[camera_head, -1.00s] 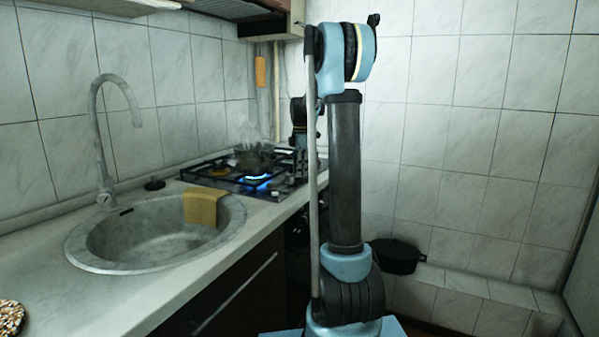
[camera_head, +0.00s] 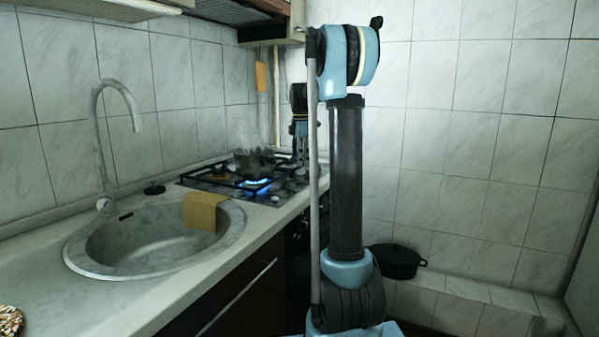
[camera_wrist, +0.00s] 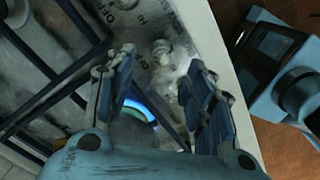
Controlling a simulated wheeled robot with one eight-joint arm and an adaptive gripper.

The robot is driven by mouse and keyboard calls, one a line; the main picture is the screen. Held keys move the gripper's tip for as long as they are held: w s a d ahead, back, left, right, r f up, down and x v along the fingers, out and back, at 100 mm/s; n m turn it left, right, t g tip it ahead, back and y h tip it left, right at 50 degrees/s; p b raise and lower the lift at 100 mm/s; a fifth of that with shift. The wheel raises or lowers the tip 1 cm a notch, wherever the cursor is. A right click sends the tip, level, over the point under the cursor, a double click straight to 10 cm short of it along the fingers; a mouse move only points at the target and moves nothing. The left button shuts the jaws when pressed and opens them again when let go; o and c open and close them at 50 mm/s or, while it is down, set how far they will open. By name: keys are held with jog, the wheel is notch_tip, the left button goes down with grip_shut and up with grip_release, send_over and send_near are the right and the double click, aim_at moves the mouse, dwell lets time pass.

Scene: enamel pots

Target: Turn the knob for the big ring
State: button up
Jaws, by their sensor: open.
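The gas hob (camera_head: 222,185) is set in the counter, with a blue flame (camera_head: 257,182) lit under a dark steaming pot (camera_head: 252,163). In the wrist view, a pale round knob (camera_wrist: 160,50) sits on the steel panel near the hob's edge. Part of another knob (camera_wrist: 127,3) shows at the top. My gripper (camera_wrist: 160,62) is open and empty above the panel, its fingers on either side of the first knob in the picture; contact cannot be told. The blue flame also shows between the fingers (camera_wrist: 142,107). My arm hides part of the hob in the head view. Which knob serves the big ring is unclear.
Black grates (camera_wrist: 45,55) lie left of the fingers. The pale counter edge (camera_wrist: 232,60) runs along their right. A sink (camera_head: 150,240) with a yellow cloth (camera_head: 203,210) is left of the hob. A black pot (camera_head: 397,261) stands on the tiled ledge at right.

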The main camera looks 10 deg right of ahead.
jog(key=shift+r, duration=2.65)
jog(key=m+t+y, duration=0.1)
jog(key=m+t, duration=0.3)
jog(key=m, duration=1.3)
send_near(300, 178)
jog(key=x, duration=0.3)
jog(key=w+x, duration=0.1)
jog(key=x, duration=0.5)
jog(key=shift+w+d+r, duration=0.2)
jog(key=shift+d+r, duration=0.05)
jog(key=shift+r, duration=0.05)
jog(key=shift+c, duration=0.4)
